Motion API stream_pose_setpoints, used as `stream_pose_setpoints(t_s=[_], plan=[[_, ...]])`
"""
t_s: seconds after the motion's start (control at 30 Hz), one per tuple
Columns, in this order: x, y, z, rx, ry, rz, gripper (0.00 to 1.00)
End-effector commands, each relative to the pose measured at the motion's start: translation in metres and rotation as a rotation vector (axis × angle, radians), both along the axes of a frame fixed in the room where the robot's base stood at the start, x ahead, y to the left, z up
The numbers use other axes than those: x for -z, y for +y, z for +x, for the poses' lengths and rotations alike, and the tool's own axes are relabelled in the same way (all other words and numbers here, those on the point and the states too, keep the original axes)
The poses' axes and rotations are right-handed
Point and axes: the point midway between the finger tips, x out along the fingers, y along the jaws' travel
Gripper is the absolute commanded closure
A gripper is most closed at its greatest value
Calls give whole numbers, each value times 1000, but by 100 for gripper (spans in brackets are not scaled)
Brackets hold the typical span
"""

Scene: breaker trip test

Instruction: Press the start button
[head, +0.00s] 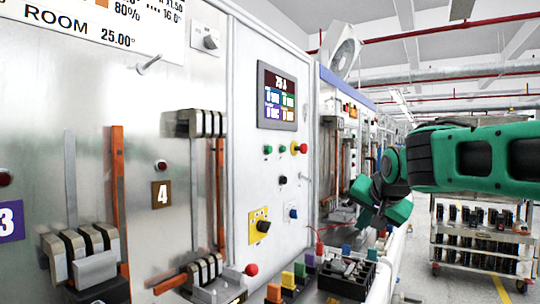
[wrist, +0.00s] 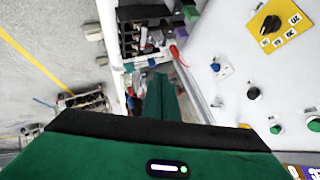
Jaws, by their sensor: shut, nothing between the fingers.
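The grey control panel (head: 270,195) carries a row of buttons below its small screen: two green buttons (head: 268,149) (head: 282,149), then a yellow and a red one. No label shows which is the start button. In the wrist view, green buttons (wrist: 276,129) (wrist: 313,124) lie at the lower right, beside a black knob (wrist: 253,93). My gripper (head: 368,216) is right of the panel, lower than the button row and apart from it. In the wrist view its green fingers (wrist: 161,98) are together and empty, left of the buttons.
A yellow plate with a black rotary switch (head: 262,227) sits low on the panel. A bench with coloured blocks and a black device (head: 345,276) runs below. A wheeled rack (head: 483,235) stands at the right. Copper bars and breakers fill the left bays.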

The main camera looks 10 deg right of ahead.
Motion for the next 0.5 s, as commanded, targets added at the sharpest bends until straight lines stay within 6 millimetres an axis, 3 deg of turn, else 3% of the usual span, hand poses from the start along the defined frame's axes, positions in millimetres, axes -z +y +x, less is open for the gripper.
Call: stream_pose_setpoints(t_s=[0.2, 0.4, 0.5], plan=[[-77, 45, 57, -9, -219, 91, 100], [-139, 84, 90, -26, -383, 192, 100], [-161, 98, 99, -35, -439, 232, 100]])
